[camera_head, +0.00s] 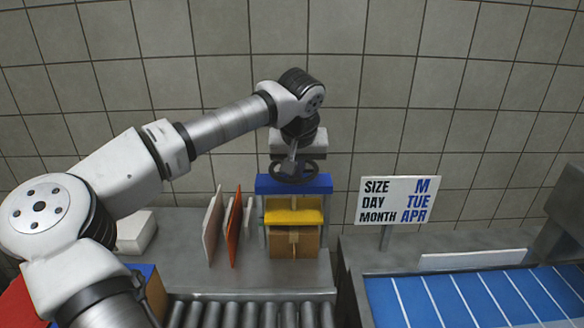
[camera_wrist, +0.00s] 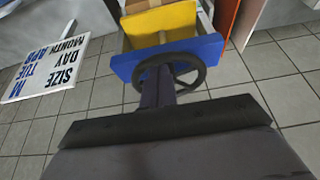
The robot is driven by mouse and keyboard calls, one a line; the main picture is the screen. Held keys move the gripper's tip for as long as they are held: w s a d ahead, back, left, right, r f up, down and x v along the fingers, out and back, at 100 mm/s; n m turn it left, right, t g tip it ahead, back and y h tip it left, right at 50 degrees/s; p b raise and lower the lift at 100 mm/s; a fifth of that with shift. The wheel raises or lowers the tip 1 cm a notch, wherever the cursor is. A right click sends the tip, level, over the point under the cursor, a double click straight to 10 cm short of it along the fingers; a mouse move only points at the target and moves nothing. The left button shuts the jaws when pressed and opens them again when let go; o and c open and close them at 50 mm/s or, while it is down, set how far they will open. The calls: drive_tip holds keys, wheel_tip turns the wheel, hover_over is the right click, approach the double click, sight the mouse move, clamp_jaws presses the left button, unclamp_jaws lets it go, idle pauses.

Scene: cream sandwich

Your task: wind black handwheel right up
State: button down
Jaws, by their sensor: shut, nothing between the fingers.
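The black handwheel (camera_head: 310,173) lies flat on top of the blue top beam (camera_head: 268,185) of a small press. A yellow plate (camera_head: 293,216) hangs in the press below the beam, over a wooden block (camera_head: 284,243). My gripper (camera_head: 290,168) points down at the handwheel from above, its fingers shut with nothing between them. In the wrist view the handwheel (camera_wrist: 203,77) shows behind my fingers (camera_wrist: 158,82), which hide part of its rim and middle. I cannot tell whether the fingertips touch the wheel.
Upright boards, one orange (camera_head: 234,228), stand left of the press. A sign (camera_head: 397,200) reading SIZE M, DAY TUE, MONTH APR stands to the right. A roller conveyor (camera_head: 250,314) runs in front, and a blue striped surface (camera_head: 470,297) lies at right. A tiled wall is behind.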

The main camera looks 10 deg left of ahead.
drive_tip(key=shift+d+f, duration=0.2)
drive_tip(key=shift+d, duration=0.05)
drive_tip(key=shift+w+d, duration=0.55)
drive_tip(key=shift+d, duration=0.2)
drive_tip(key=shift+w+r+p, duration=0.15)
drive_tip(key=shift+r+p, duration=1)
drive_tip(key=shift+r, duration=0.2)
drive_tip(key=shift+a, duration=0.15)
